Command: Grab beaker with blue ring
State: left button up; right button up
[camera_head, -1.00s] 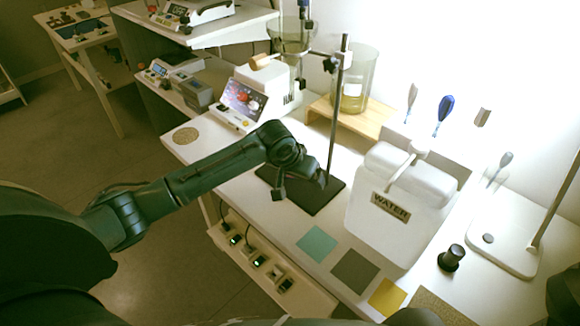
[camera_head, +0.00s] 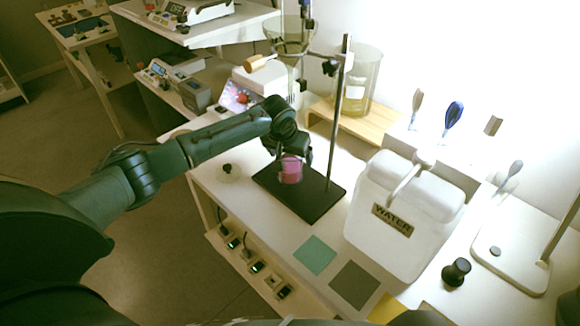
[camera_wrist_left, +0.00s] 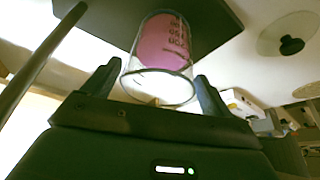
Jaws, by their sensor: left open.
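A clear glass beaker with pink contents (camera_head: 290,171) shows below my left gripper (camera_head: 293,150), over the black base plate (camera_head: 318,207) of a metal stand. In the left wrist view the beaker (camera_wrist_left: 163,50) has dark markings on its wall. There my left gripper (camera_wrist_left: 157,88) is open, with one finger on each side of the beaker's near end. I cannot tell whether the fingers touch the glass. I see no blue ring on the visible part of the beaker. My right gripper is not in view.
The stand's rod (camera_head: 337,115) rises close to the gripper. A white WATER container (camera_head: 405,215) stands to the right. A large glass vessel (camera_head: 359,78) stands on a wooden board behind. A round lid with a black knob (camera_head: 228,172) is to the left.

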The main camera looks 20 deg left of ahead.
pick_arm(q)
jog(key=shift+w+f, duration=0.25)
jog(key=shift+f, duration=0.3)
jog(key=shift+c, duration=0.6)
jog(key=c, duration=1.1)
jog(key=shift+r, duration=0.15)
